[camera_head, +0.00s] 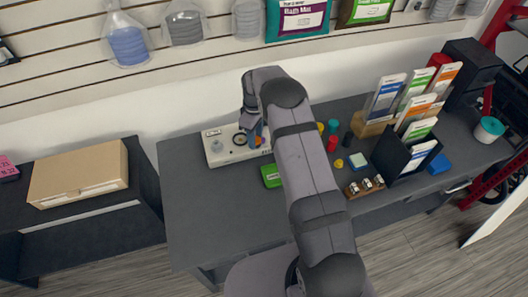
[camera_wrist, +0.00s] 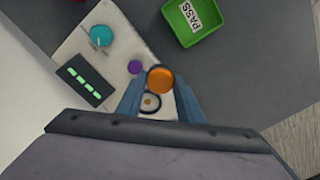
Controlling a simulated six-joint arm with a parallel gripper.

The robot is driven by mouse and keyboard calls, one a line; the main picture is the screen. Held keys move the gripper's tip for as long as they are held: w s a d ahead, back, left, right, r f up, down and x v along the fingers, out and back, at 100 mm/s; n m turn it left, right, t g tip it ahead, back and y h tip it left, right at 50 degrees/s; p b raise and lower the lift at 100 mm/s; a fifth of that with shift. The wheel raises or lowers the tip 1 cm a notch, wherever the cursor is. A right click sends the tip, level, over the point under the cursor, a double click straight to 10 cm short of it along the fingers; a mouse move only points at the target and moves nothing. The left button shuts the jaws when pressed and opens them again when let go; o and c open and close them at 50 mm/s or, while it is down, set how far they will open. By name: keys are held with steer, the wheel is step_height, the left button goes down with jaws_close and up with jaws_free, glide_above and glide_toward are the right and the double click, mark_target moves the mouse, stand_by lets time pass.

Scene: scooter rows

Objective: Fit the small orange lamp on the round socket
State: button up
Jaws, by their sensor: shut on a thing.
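The small orange lamp (camera_wrist: 159,79) shows as a round orange top between the blue fingers of my gripper (camera_wrist: 158,98) in the wrist view. The gripper is shut on it. The round socket (camera_wrist: 151,103), a dark ring with a gold centre, lies just below the lamp in that picture. The lamp partly overlaps it in view; I cannot tell the height between them. The socket is on a white panel box (camera_wrist: 72,42). In the head view the box (camera_head: 218,157) stands on the dark table, with my gripper (camera_head: 253,138) over its right part.
The box also carries a teal knob (camera_wrist: 101,35), a purple button (camera_wrist: 135,67) and a display with green bars (camera_wrist: 84,79). A green PASS tray (camera_wrist: 180,38) lies near it. Small coloured pieces, a wooden holder (camera_head: 364,188) and card racks (camera_head: 405,150) stand to the right.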

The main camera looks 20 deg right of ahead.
steer(key=w+a+n, duration=0.1)
steer(key=w, duration=0.1)
steer(key=w+a+r+n+b, duration=0.1)
steer(key=w+n, duration=0.1)
steer(key=w+a+r+n, duration=0.1)
steer(key=w+n, duration=0.1)
steer(key=shift+b, duration=0.3)
steer(key=shift+w+a+r+n+b, duration=0.15)
steer(key=shift+a+r+n, duration=0.2)
steer(key=shift+n, duration=0.25)
steer(key=shift+w+a+r+n+b, duration=0.15)
steer(key=shift+a+r+n, duration=0.2)
steer(key=shift+n, duration=0.25)
steer(key=shift+f, duration=0.15)
steer(key=shift+s+f, duration=0.1)
steer(key=shift+f, duration=0.9)
step_height(320, 180, down, 3)
steer(key=b, duration=0.5)
steer(key=shift+f, duration=0.15)
steer(key=shift+f+b, duration=0.6)
steer(key=shift+b, duration=0.6)
stand_by(0.4)
steer(key=o, duration=1.1)
